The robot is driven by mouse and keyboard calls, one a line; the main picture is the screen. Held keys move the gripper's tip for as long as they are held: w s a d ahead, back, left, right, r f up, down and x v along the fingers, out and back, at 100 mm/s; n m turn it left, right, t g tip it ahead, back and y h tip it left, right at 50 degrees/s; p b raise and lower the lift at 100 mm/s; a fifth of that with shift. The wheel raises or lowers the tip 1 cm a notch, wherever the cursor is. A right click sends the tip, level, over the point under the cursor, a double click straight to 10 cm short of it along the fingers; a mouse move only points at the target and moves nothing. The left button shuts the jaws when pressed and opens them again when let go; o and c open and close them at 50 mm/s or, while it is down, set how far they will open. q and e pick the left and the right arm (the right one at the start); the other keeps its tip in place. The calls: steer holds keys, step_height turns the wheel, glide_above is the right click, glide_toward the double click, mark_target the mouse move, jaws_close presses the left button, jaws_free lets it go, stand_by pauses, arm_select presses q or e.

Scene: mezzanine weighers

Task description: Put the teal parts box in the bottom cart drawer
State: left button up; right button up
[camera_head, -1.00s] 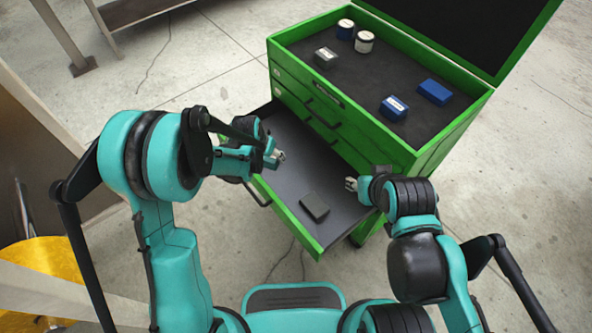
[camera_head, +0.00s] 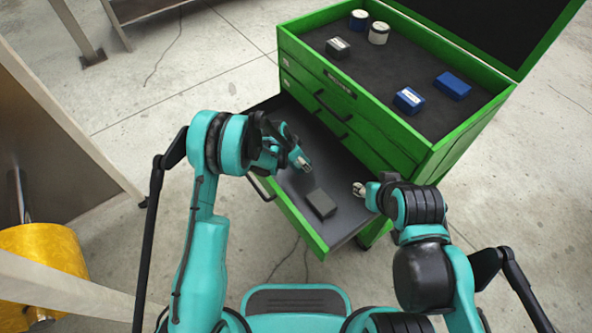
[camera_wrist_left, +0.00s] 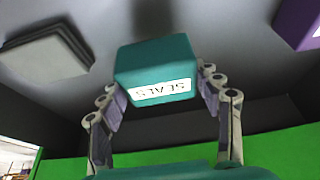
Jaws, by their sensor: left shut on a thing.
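The teal parts box (camera_wrist_left: 155,68), labelled SEALS, is between the two fingers of my left gripper (camera_wrist_left: 160,100) in the left wrist view. My left gripper is shut on it. In the head view my left gripper (camera_head: 304,164) is over the pulled-out bottom drawer (camera_head: 338,232) of the green cart (camera_head: 400,158); I cannot make out the teal box there. In the wrist view the dark drawer floor shows behind the box; contact with it is unclear. My right gripper (camera_head: 359,189) is at the drawer's right end, too small to read its fingers.
Cans and small boxes stand on the cart top (camera_head: 385,75). A yellow roll (camera_head: 40,255) is at lower left.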

mark_target(295, 168)
arm_select(q)
steer(key=shift+a+f, duration=0.55)
steer(key=shift+a, duration=0.3)
step_height(295, 168, down, 4)
steer(key=shift+f+b, duration=0.1)
steer(key=shift+b, duration=1.1)
steer(key=o, duration=1.3)
steer(key=shift+c, duration=0.2)
